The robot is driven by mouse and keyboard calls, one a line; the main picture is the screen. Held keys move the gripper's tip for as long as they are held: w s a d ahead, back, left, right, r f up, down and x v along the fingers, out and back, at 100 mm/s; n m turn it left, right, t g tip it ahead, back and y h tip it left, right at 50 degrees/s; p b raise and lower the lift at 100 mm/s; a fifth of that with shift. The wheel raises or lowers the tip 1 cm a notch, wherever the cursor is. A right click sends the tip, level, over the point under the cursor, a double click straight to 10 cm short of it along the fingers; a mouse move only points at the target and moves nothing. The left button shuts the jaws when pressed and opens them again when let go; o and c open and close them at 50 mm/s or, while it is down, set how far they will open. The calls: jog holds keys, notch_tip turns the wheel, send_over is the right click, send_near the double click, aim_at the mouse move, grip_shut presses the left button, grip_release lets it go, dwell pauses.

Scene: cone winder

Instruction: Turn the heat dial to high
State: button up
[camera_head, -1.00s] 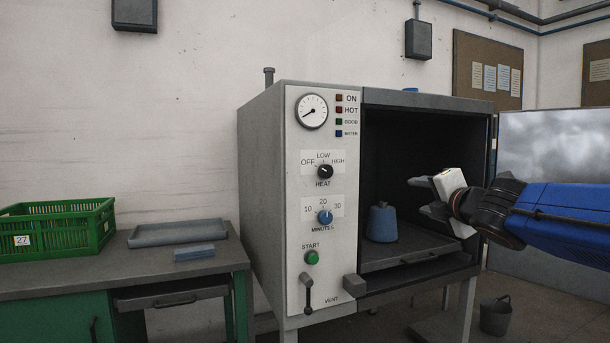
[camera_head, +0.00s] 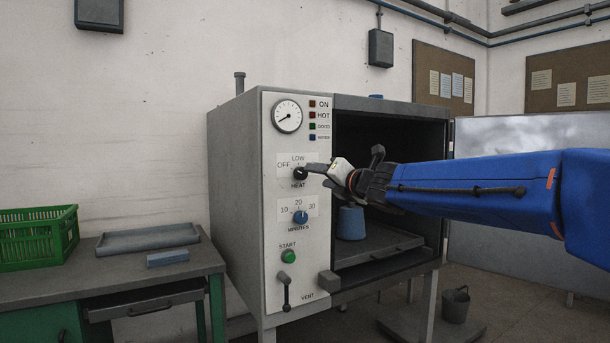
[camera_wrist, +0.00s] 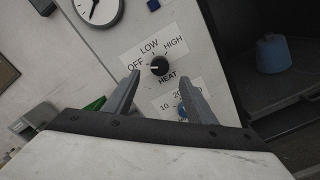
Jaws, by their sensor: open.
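The heat dial (camera_head: 300,173) is a black knob on the machine's white front panel, under the words OFF, LOW and HIGH. In the wrist view the dial (camera_wrist: 159,66) shows a white mark pointing left, at OFF. My gripper (camera_head: 317,175) is in front of the panel, just right of the dial in the head view. It is open and empty. In the wrist view its two fingers (camera_wrist: 160,86) stand apart, with the dial ahead between and beyond the tips. I cannot tell whether a finger touches the panel.
The blue minutes dial (camera_head: 300,217) sits just below, with the green start button (camera_head: 289,256) and vent lever (camera_head: 286,291) lower down. Right of the panel is the open chamber with a blue cone (camera_head: 351,223). A bench with a green crate (camera_head: 38,237) stands left.

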aim_at(303, 173)
jog(key=x, duration=0.9)
jog(key=shift+w+a, duration=0.1)
jog(key=c, duration=1)
